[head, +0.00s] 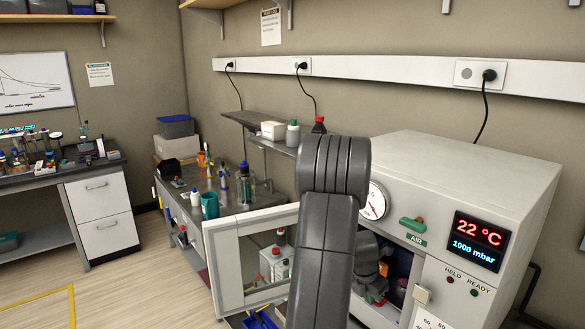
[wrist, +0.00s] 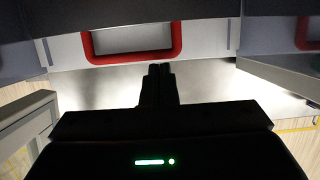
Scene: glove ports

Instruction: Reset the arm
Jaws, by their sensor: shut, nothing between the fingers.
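My arm (head: 325,240) rises through the middle of the head view. A further dark grey part of it shows at the open chamber of the white vacuum oven (head: 470,190). My gripper is hidden there. In the wrist view my gripper (wrist: 159,68) is shut, with its fingertips together and nothing between them. A red-edged rectangular frame (wrist: 178,50) on a pale panel lies just beyond the fingertips. I cannot tell whether they touch it.
The oven's glazed door (head: 225,265) stands open to the left of my arm. Its display (head: 477,241) reads 22 °C and 1000 mbar. A side bench (head: 225,195) with bottles and a teal cup (head: 209,205) stands behind the door. Floor (head: 150,285) is clear at lower left.

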